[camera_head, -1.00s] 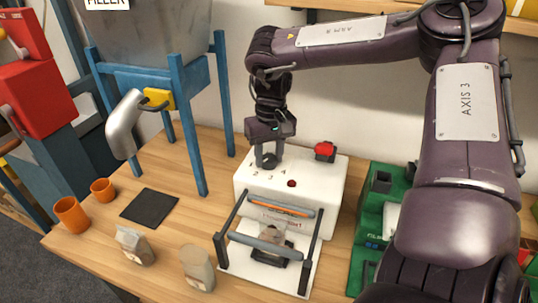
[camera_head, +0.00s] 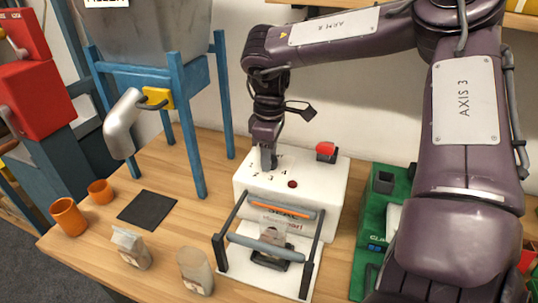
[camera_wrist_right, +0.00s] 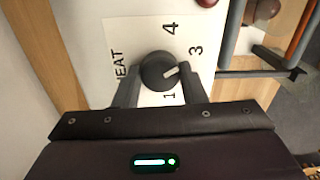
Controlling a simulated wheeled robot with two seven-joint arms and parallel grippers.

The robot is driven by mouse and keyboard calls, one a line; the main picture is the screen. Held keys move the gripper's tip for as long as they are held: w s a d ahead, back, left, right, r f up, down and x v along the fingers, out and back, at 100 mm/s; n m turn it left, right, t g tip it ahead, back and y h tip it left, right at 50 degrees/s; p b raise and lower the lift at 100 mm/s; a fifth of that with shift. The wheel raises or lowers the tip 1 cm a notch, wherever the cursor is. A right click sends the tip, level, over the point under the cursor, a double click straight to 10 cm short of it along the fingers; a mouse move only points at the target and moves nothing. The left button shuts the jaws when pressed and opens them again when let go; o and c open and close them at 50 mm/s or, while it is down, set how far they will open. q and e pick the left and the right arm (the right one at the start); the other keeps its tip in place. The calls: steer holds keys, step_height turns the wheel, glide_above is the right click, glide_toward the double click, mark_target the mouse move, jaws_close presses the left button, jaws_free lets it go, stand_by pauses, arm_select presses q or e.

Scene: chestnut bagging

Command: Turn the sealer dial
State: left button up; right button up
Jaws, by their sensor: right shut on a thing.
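The white sealer (camera_head: 325,205) stands on the wooden table. Its black dial (camera_wrist_right: 158,72) sits on a face marked HEAT with the numbers 1, 3 and 4 showing; the 2 is hidden in the wrist view. The dial's white pointer faces right and slightly up in that view, just below the 3. My right gripper (camera_head: 268,163) is down on the sealer's top, its fingers on either side of the dial and shut on it. My left gripper is in neither view.
A red switch (camera_head: 326,150) and a red button (camera_head: 292,184) are on the sealer. A bag (camera_head: 273,234) is at its bars. Two more bags, orange cups (camera_head: 68,216) and a black mat (camera_head: 147,209) lie left. A green device (camera_head: 383,205) stands right.

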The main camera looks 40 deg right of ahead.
steer(key=n, duration=0.4)
steer(key=shift+r+n, duration=0.1)
steer(key=shift+n, duration=0.2)
steer(key=shift+n+p, duration=0.3)
steer(key=shift+n, duration=1.7)
steer(key=shift+w, duration=0.1)
steer(key=o, duration=1)
step_height(320, 180, up, 8)
steer(key=shift+f, duration=0.15)
